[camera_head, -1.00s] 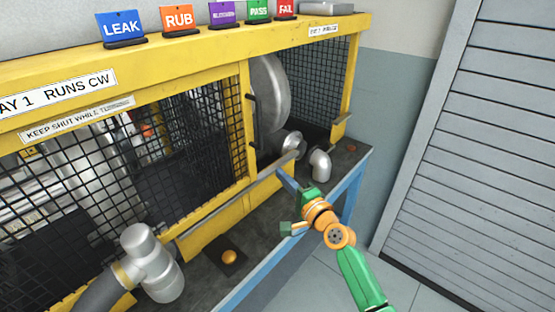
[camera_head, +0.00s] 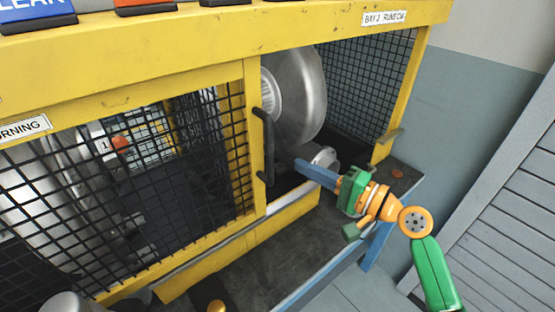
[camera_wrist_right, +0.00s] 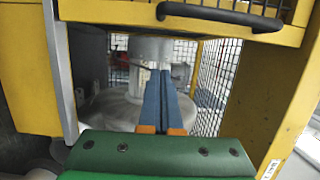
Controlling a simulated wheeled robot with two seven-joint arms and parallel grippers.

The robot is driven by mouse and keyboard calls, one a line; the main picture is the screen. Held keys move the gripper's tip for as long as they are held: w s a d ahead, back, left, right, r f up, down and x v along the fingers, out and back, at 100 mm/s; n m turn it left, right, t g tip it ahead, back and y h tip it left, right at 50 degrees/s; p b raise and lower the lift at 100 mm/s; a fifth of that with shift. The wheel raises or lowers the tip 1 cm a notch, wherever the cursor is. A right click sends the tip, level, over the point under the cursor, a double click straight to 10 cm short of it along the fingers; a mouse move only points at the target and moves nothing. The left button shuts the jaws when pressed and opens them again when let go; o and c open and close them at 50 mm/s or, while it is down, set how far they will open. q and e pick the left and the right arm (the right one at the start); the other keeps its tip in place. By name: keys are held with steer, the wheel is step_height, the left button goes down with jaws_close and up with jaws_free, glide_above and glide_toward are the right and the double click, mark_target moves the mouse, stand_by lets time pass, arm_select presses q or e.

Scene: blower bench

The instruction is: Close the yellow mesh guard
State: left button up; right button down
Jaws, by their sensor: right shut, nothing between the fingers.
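The yellow mesh guard (camera_head: 249,140) is a yellow-framed black mesh panel on the front of the yellow enclosure. Its right edge carries a black bar handle (camera_head: 265,145), which also shows at the top of the right wrist view (camera_wrist_right: 222,16). Right of that edge the bay is open, showing a silver blower housing (camera_head: 305,95). My right gripper (camera_head: 300,164) has its blue fingers together, empty, pointing left at the opening, just right of the handle's lower end. In the right wrist view the fingers (camera_wrist_right: 166,80) point into the bay. My left gripper is not in view.
A dark bench top (camera_head: 260,262) with a blue front edge runs below the enclosure. The yellow right post (camera_head: 402,90) bounds the opening. A grey slatted shutter (camera_head: 510,220) stands to the right.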

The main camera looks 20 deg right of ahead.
steer(key=a+p, duration=0.1)
steer(key=a, duration=0.1)
steer(key=w+a+p, duration=0.2)
steer(key=a, duration=0.1)
steer(key=shift+a+f, duration=0.1)
steer(key=shift+a, duration=0.2)
steer(key=shift+w, duration=0.1)
